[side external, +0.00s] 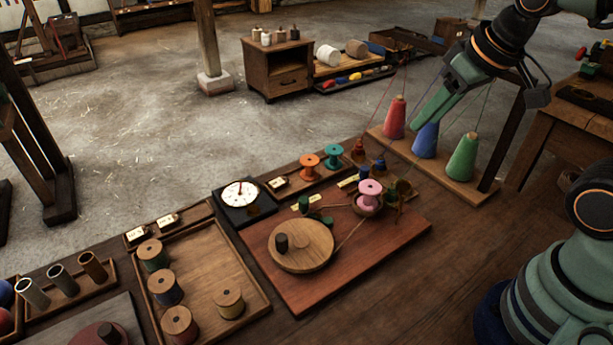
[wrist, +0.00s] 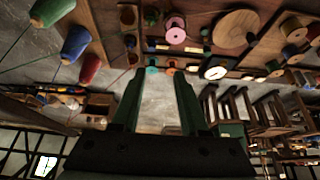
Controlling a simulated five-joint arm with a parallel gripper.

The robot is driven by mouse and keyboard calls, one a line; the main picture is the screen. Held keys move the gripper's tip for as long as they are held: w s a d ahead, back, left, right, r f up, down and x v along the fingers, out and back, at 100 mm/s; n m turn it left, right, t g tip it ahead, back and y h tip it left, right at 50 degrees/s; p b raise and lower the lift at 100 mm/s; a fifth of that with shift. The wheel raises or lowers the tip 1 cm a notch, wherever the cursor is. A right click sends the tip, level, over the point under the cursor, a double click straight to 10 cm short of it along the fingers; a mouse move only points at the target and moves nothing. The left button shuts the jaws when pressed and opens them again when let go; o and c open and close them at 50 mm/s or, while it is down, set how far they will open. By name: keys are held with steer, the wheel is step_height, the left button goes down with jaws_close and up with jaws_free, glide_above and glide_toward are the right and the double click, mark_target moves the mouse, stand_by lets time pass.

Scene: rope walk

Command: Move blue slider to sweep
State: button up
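A small dark blue piece (side external: 379,164), which may be the blue slider, sits at the back right of the reddish board (side external: 310,290). It is small and partly lost among other pieces, so I cannot tell its exact position on any track. I cannot make out a sweep mark. My gripper (side external: 418,122) is in the air in front of the coloured cones, above and to the right of that piece. In the wrist view my gripper (wrist: 157,74) has its two green fingers apart with nothing between them.
Red (side external: 395,118), blue (side external: 425,140) and green (side external: 463,158) thread cones stand on a rack close to my gripper. A pink spool (side external: 369,195) and a round wooden wheel (side external: 301,245) are on the board. A dial (side external: 240,194) and a spool tray (side external: 208,262) lie left.

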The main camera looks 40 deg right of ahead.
steer(key=w+f+g, duration=0.2)
steer(key=w+g, duration=0.1)
steer(key=w, duration=0.4)
steer(key=g, duration=0.2)
glide_above(364, 168)
step_height(364, 168, down, 9)
steer(key=shift+d+f, duration=0.1)
steer(key=shift+f, duration=5.1)
steer(key=shift+a, duration=2.15)
steer(key=shift+d, duration=0.25)
step_height(364, 168, up, 7)
steer(key=shift+r, duration=0.1)
